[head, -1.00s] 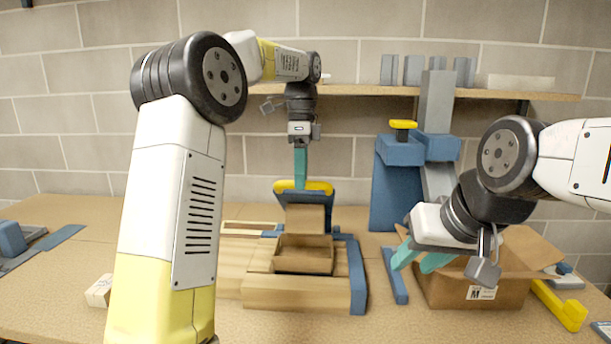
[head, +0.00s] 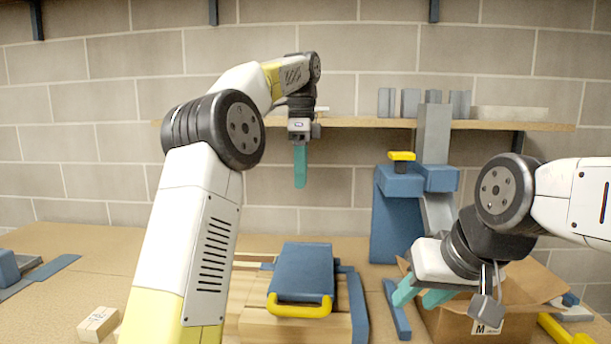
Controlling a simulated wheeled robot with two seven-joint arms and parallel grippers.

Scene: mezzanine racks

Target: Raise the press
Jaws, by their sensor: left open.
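A hinged press lies flat on a wooden base. Its blue plate (head: 303,268) is down, with its yellow handle (head: 300,307) at the edge nearest me. The plate covers what lies under it. My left gripper (head: 300,182) hangs above and behind the plate, teal fingers pointing down, open and clear of the handle. Its fingers overlap in this view. My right gripper (head: 420,294) is low at the right, beside the press, with its two teal fingers apart and nothing seen between them.
A blue stand with a yellow knob (head: 402,156) and a grey column (head: 433,135) stands behind. An open cardboard box (head: 455,326) is under my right gripper. A shelf (head: 355,123) runs along the wall. A small wooden block (head: 94,324) lies at the left.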

